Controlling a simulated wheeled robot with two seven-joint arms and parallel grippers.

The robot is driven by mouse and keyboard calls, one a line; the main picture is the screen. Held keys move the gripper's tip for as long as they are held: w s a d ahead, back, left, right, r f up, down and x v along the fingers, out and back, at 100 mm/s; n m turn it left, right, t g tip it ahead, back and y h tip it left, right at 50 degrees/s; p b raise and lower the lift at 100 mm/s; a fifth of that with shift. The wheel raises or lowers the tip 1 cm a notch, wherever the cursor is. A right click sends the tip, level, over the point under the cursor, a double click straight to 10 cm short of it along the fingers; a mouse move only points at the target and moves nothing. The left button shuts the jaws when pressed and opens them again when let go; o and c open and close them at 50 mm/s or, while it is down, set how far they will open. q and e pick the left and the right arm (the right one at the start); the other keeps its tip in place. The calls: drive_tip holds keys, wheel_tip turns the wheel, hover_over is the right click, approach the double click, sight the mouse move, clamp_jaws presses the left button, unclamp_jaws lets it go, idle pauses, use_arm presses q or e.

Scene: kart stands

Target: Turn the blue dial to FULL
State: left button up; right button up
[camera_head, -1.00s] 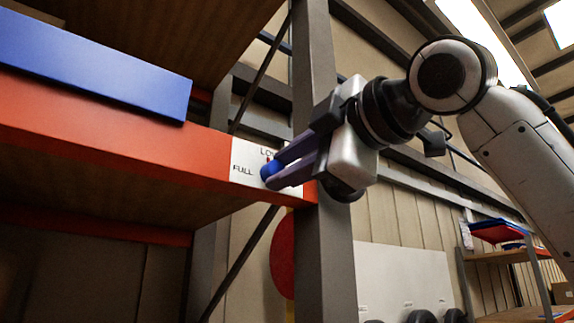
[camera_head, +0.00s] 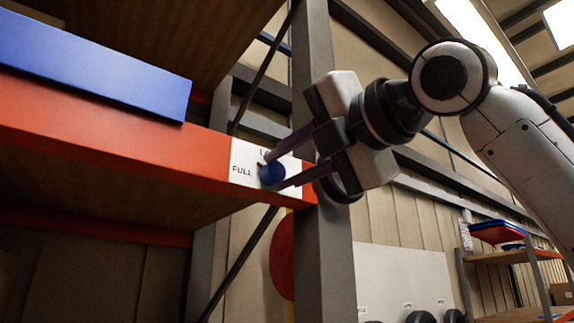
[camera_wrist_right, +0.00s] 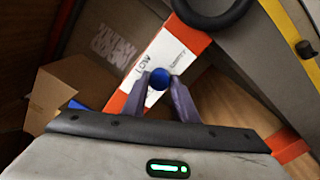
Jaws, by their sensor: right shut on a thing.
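The blue dial (camera_head: 272,174) sits on a white label plate (camera_head: 240,179) on the front of an orange shelf beam. FULL is printed left of the dial and LOW, partly covered by a finger, above it. A small red mark shows at the dial's upper left, between the two words. My right gripper (camera_head: 270,171) is shut on the dial, one purple finger above and one below. In the right wrist view the dial (camera_wrist_right: 159,79) is between the fingertips (camera_wrist_right: 161,83), with LOW and EMPTY readable beyond. My left gripper is not in view.
The orange beam (camera_head: 100,140) runs left with a blue panel (camera_head: 95,62) above it. A grey rack post (camera_head: 325,240) stands close behind my right gripper. A cardboard box (camera_wrist_right: 55,98) shows at left in the right wrist view.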

drive_tip(key=shift+n, duration=0.4)
drive_tip(key=o, duration=1.1)
drive_tip(key=b+v, duration=0.2)
drive_tip(key=v, duration=0.8)
drive_tip(key=shift+s, duration=0.2)
